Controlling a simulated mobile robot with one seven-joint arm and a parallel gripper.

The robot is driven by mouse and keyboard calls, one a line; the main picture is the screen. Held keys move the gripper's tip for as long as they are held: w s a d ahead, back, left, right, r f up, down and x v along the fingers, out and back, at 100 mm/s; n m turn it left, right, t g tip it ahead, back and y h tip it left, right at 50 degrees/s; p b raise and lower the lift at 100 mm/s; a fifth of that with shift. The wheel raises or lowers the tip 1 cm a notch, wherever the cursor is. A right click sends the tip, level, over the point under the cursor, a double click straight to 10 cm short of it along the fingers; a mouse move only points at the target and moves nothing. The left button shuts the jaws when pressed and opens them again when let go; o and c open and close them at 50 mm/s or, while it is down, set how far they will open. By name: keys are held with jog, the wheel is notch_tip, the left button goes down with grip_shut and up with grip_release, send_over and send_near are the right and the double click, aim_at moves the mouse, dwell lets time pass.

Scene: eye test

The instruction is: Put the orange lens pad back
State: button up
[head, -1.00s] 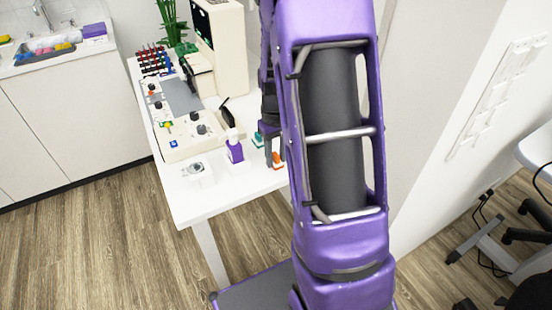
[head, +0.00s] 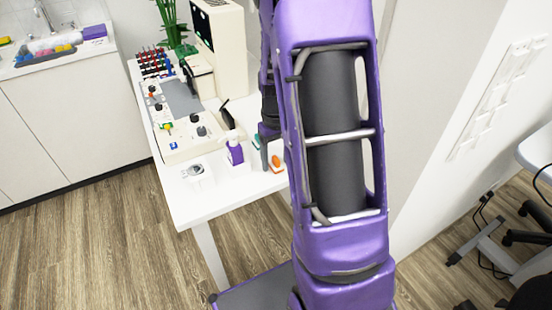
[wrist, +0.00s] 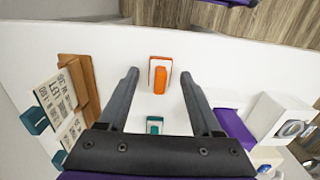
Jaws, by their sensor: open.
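The orange lens pad (wrist: 159,80) lies on the white table (wrist: 225,75), against or on a small white plate with an orange edge; I cannot tell which. It also shows in the head view (head: 276,161). My gripper (wrist: 159,73) is open and empty, with one dark finger to each side of the pad in the wrist view; its height above the table is unclear. A teal pad piece (wrist: 154,125) sits between the fingers, nearer the palm; it is partly seen in the head view (head: 258,141).
Wooden stand with printed cards (wrist: 75,85) and a teal block (wrist: 35,120) lie left in the wrist view. A purple bottle (head: 236,154) and a white lens device (head: 196,171) stand on the table. A control panel (head: 180,100) is behind. The table edge is close beyond the orange pad.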

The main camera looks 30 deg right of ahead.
aim_at(275, 158)
notch_tip(275, 158, up, 12)
jog(key=p, duration=0.2)
jog(key=shift+f, duration=0.15)
jog(key=shift+w, duration=0.15)
